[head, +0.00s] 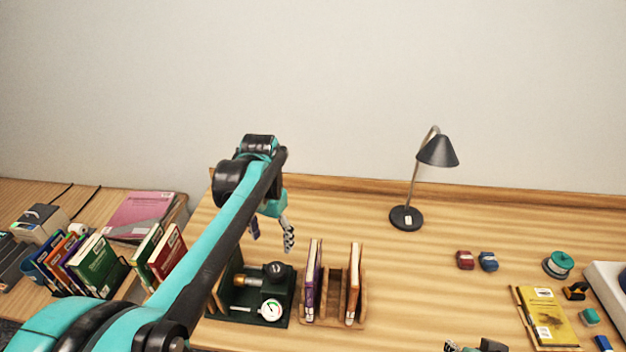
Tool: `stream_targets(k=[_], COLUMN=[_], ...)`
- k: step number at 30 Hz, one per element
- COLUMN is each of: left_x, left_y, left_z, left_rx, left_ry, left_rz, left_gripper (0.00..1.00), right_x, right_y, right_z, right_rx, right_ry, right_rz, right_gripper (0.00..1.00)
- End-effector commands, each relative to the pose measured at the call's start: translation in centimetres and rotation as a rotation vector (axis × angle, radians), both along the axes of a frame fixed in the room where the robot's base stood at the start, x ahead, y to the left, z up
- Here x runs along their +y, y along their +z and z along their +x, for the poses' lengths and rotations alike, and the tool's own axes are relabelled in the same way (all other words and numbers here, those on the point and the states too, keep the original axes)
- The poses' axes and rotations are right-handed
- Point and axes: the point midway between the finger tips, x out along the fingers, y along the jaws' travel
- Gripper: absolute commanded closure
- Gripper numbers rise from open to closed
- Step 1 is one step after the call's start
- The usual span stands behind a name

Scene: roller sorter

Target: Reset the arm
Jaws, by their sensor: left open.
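My left arm, teal and black, reaches in from the lower left. My left gripper (272,236) hangs above the table beyond the wooden book rack, fingers apart and empty.
The wooden rack (332,322) holds a purple book (312,283) and an orange-brown book (353,284). A black lamp (407,217) stands at the back. A yellow book (546,316) and small items lie right. More books (100,265) stand left. The table's middle is clear.

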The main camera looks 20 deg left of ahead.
Motion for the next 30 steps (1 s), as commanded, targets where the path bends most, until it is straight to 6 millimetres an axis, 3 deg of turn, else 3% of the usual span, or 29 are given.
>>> stream_targets(k=[7, 14, 18, 27, 30], left_x=[-1.2, -5.6, -7.9, -10.8, -10.6], left_y=[0.1, -0.5, -1.7, -4.7, -7.1], left_z=[-1.0, -5.3, -7.8, -11.2, -10.9], left_rx=[-0.048, -0.27, -0.411, -0.63, -0.625], left_ry=[0.007, 0.044, 0.069, 0.109, 0.112], left_rz=[0.011, 0.029, 0.017, -0.039, -0.037], left_gripper=[0.3, 0.3, 0.3, 0.3, 0.3], right_x=[0.0, 0.0, 0.0, 0.0, 0.0], right_y=[0.0, 0.0, 0.0, 0.0, -2.7], right_z=[0.0, 0.0, 0.0, 0.0, 0.0], right_rx=[0.0, 0.0, 0.0, 0.0, 0.0], right_ry=[0.0, 0.0, 0.0, 0.0, 0.0], right_rz=[0.0, 0.0, 0.0, 0.0, 0.0], right_gripper=[0.6, 0.6, 0.6, 0.6, 0.6])
